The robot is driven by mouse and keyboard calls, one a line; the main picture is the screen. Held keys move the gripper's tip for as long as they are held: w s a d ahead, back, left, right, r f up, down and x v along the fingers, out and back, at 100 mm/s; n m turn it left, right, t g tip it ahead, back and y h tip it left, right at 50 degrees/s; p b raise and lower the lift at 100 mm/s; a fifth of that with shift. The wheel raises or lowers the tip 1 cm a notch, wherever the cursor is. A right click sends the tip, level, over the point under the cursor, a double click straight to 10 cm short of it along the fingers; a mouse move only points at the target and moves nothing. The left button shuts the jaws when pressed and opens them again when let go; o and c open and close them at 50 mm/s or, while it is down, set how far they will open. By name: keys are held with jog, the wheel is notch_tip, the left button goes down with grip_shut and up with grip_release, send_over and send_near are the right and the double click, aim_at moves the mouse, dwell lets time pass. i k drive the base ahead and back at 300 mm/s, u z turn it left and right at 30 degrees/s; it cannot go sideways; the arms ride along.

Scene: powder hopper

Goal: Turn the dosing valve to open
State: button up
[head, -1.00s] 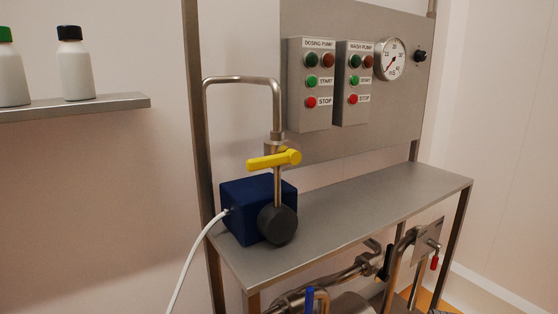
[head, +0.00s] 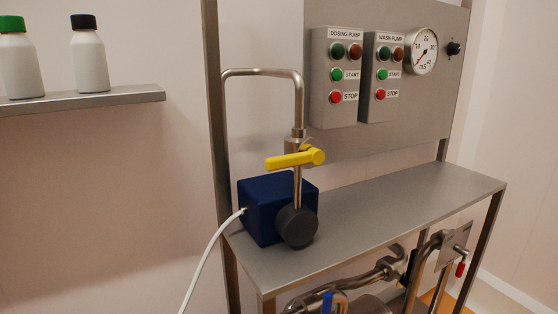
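The likely dosing valve is the one with a yellow lever handle (head: 295,159), on the steel pipe above the dark blue pump box (head: 268,203). The handle lies about level and points left, across the upright pipe (head: 297,187). The pipe runs down to a dark round pump head (head: 296,227) on the steel shelf. Whether this handle position is open or shut cannot be told. My gripper is not in view.
The steel shelf (head: 410,210) is clear right of the pump. Dosing pump (head: 334,80) and wash pump (head: 382,85) button boxes and a gauge (head: 422,52) are on the back panel. A blue handle (head: 327,302) and red handle (head: 460,269) show below. Bottles (head: 89,58) stand on a wall shelf at left.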

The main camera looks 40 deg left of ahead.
aim_at(315, 155)
jog(key=u, duration=0.05)
jog(key=k, duration=1.5)
jog(key=u, duration=1.35)
jog(key=i, duration=0.5)
jog(key=u, duration=0.05)
